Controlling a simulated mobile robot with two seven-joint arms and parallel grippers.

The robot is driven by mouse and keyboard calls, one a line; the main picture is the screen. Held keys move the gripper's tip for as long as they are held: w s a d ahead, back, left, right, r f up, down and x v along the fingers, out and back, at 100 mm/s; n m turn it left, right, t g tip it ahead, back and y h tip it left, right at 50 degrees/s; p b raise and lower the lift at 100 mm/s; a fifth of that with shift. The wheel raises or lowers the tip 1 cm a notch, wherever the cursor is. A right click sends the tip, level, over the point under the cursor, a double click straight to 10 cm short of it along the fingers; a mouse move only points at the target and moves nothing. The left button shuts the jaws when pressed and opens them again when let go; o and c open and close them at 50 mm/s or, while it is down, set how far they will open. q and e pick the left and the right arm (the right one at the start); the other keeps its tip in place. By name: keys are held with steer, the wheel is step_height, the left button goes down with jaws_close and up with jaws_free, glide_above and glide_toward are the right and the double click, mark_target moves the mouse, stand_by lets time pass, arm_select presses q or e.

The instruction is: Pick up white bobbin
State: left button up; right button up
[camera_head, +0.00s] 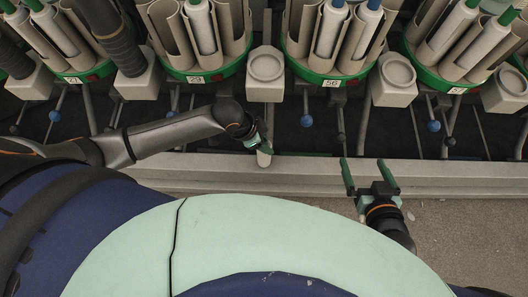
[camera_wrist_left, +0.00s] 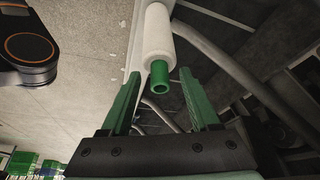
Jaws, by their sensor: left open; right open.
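A white bobbin (camera_wrist_left: 159,38) with a green tube end shows in the left wrist view, just ahead of my left gripper. Its green end points towards the gap between the fingers. My left gripper (camera_wrist_left: 160,76) is open, with one green finger on each side of that gap and nothing held. In the head view the white bobbin (camera_head: 264,159) shows only in small part, below my left gripper (camera_head: 257,144), by the pale ledge. My right gripper (camera_head: 370,177) is open and empty, further right, with its fingers pointing towards the machine.
The cone winder stands along the back, with green-rimmed round holders (camera_head: 335,80) carrying several white bobbins in tubes. Grey blocks (camera_head: 265,75) stick out between them. A pale ledge (camera_head: 320,170) runs along the machine's foot. Bare floor (camera_head: 460,210) lies at the right.

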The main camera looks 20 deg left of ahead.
arm_select(q)
steer(key=c, duration=0.8)
steer(key=shift+r, duration=0.1)
